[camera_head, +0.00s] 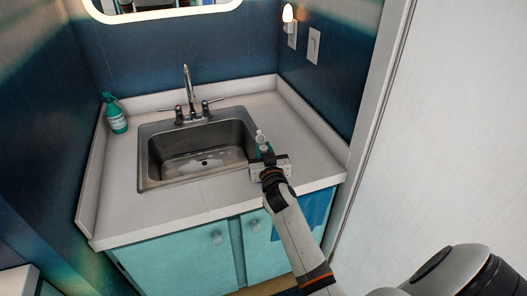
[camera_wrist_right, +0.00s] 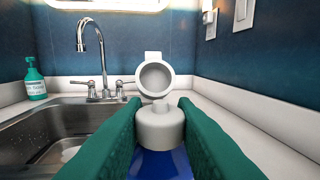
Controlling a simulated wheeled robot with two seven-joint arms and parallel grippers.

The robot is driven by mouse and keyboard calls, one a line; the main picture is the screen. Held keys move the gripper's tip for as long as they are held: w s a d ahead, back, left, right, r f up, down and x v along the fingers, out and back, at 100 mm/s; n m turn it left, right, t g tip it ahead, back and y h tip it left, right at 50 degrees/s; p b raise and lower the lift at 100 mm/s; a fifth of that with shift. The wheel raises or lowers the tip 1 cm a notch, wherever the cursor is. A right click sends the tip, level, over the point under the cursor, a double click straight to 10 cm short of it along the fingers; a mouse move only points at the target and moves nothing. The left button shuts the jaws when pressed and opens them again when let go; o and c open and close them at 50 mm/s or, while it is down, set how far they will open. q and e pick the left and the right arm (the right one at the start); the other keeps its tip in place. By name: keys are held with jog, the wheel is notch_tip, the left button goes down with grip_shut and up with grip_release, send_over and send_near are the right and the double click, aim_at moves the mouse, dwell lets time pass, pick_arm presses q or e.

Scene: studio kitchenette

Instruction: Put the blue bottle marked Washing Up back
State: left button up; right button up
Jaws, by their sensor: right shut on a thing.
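My right gripper (camera_head: 267,157) is over the counter just right of the sink. It is shut on a blue bottle, whose blue body (camera_wrist_right: 160,165) shows between the green finger pads in the right wrist view. The bottle is upright, with a white cap (camera_wrist_right: 160,124) whose round lid (camera_wrist_right: 155,78) is flipped open. In the head view only its pale top (camera_head: 261,137) shows above the gripper. The bottle's label and base are hidden, and I cannot tell whether it touches the counter. My left gripper is not in view.
A steel sink (camera_head: 152,181) with a tap (camera_head: 187,88) is set in the white counter (camera_head: 215,194). A green pump bottle (camera_head: 116,118) stands at the back left corner. The counter is clear behind and right of my gripper. A wall (camera_head: 450,130) stands at the right.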

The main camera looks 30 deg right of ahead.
jog(key=shift+r, duration=0.1)
jog(key=o, duration=1)
jog(key=shift+f, duration=0.2)
jog(key=shift+r, duration=0.1)
